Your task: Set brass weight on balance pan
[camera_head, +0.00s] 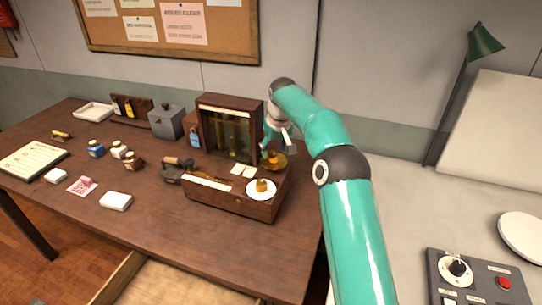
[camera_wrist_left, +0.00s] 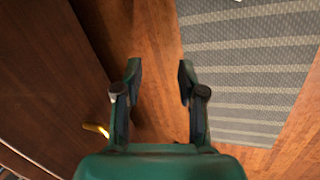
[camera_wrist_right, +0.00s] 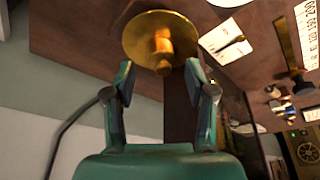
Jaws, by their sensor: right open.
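A round brass pan (camera_head: 280,163) sits at the back right of the wooden balance base (camera_head: 232,200). An orange-brass weight (camera_head: 272,157) stands on it. In the right wrist view the weight (camera_wrist_right: 162,50) rests on the brass pan (camera_wrist_right: 138,30), inside its rim. My right gripper (camera_head: 278,143) is over this pan. In its wrist view, the open fingers (camera_wrist_right: 159,73) are on either side of the weight's near end, with gaps visible. Another small brass piece (camera_head: 262,185) sits on a white dish on the base. My left gripper (camera_wrist_left: 159,68) is open and empty above the floor, outside the head view.
A glass-fronted wooden case (camera_head: 230,127) stands just left of my right gripper. A grey box (camera_head: 166,121), small bottles (camera_head: 119,149) and a dark tool (camera_head: 175,168) lie farther left. An open drawer (camera_head: 165,285) juts out at the front. A control panel (camera_head: 478,280) is at the lower right.

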